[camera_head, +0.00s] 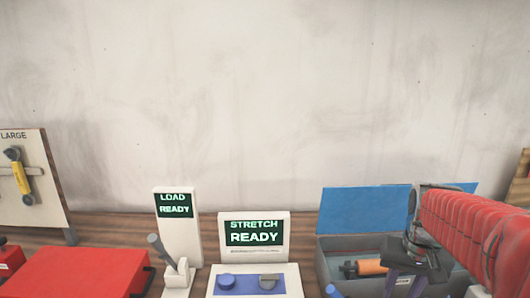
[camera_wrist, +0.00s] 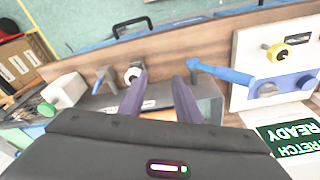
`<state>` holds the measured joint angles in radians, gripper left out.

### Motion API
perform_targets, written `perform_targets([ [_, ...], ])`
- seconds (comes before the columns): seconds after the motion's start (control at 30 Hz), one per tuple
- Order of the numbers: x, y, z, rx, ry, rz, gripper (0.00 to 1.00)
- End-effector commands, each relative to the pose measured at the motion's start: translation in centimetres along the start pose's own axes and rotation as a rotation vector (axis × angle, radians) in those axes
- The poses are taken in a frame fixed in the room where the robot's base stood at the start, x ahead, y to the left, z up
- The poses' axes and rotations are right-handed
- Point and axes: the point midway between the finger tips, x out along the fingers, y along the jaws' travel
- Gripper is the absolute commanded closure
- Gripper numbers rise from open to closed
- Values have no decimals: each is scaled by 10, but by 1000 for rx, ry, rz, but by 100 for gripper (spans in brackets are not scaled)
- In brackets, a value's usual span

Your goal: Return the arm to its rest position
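My gripper (camera_head: 405,284) is at the right of the head view, at the end of my red-sleeved arm, in front of the open grey box. In the wrist view its two purple fingers (camera_wrist: 160,82) stand apart with a gap between them, and nothing is held. An orange-handled tool (camera_head: 371,267) lies in the grey box (camera_head: 334,246), left of my gripper in the head view. The box also shows behind the fingers in the wrist view (camera_wrist: 208,98). My arm hides the right part of the box.
A STRETCH READY screen (camera_head: 254,233) stands over a white and blue control panel (camera_head: 250,283). Left of it are a LOAD READY sign (camera_head: 175,205), a grey lever (camera_head: 159,247) and a red case (camera_head: 85,274). A board marked LARGE (camera_head: 40,170) stands far left. The wall above is bare.

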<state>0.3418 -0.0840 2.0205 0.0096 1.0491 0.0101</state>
Motion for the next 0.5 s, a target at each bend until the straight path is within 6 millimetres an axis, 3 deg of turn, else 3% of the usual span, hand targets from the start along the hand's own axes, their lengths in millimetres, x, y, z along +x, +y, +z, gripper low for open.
perform_targets([
  [0.5, -10, -49, 100, -164, 150, -30, 69],
])
